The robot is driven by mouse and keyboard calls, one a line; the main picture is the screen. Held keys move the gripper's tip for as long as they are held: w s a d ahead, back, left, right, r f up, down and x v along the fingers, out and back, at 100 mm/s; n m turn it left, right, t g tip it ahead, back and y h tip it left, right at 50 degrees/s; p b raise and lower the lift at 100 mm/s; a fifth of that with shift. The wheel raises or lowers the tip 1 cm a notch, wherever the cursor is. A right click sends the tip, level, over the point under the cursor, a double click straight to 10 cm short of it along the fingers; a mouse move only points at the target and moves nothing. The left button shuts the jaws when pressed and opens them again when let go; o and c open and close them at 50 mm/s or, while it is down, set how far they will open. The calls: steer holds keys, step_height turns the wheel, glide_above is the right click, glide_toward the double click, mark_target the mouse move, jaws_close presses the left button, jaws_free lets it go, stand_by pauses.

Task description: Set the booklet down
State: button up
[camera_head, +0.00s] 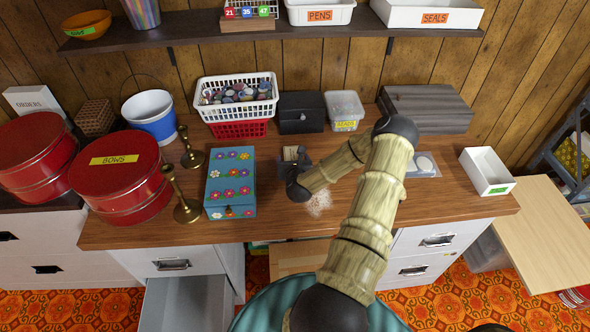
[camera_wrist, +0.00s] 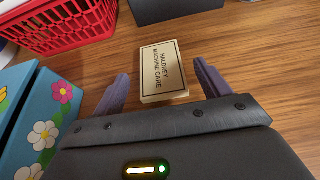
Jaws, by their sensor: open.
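The booklet (camera_wrist: 163,72) is a small cream block with the printed words "HALDREY MACHINE CARE". It lies flat on the wooden tabletop (camera_wrist: 225,40) in the wrist view. My gripper (camera_wrist: 161,80) is open, with one dark finger on each side of the booklet's near end and a gap on both sides. In the head view my gripper (camera_head: 298,163) is low over the middle of the table, and only a small cream part of the booklet (camera_head: 289,154) shows beside it.
A blue flowered box (camera_head: 230,182) stands left of my gripper. A red basket (camera_head: 238,129) under a white one and a black box (camera_head: 301,113) stand behind. A pale scatter (camera_head: 319,203) lies in front. Bare tabletop (camera_head: 440,195) shows at right, before a white tray (camera_head: 486,171).

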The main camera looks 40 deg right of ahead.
steer(key=v, duration=1)
steer(key=shift+s+a+r+b, duration=0.1)
steer(key=shift+s+b, duration=0.2)
steer(key=shift+b, duration=0.05)
steer(key=shift+w, duration=0.1)
